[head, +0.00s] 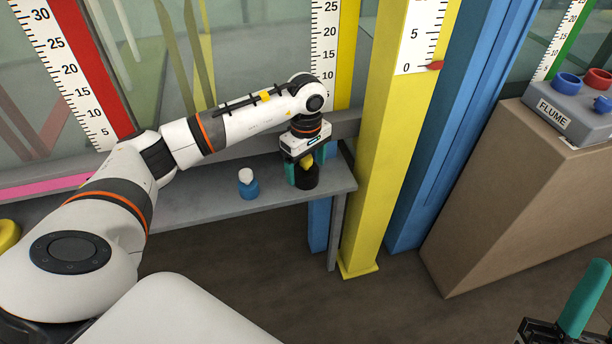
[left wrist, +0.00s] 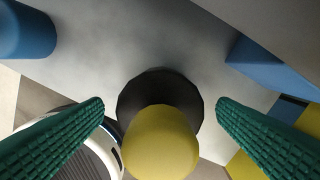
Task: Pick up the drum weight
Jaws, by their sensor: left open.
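A black drum weight (head: 307,182) with a yellow knob (head: 307,161) stands on the grey shelf (head: 210,204), near its right end. My left gripper (head: 303,172) is over it, pointing down. In the left wrist view the dark drum (left wrist: 145,88) and the rounded yellow knob (left wrist: 160,142) lie between the two green fingers, with gaps on both sides. The left gripper is open and holds nothing. My right gripper (head: 572,318) shows only in part at the bottom right corner, with one teal finger clear; its opening is not visible.
A blue drum with a white knob (head: 248,187) stands on the shelf left of the black one. A yellow post (head: 375,150) and blue column (head: 440,130) rise right of the shelf. A brown cabinet (head: 520,190) bears a grey FLUME box (head: 575,115). Glass and scales stand behind.

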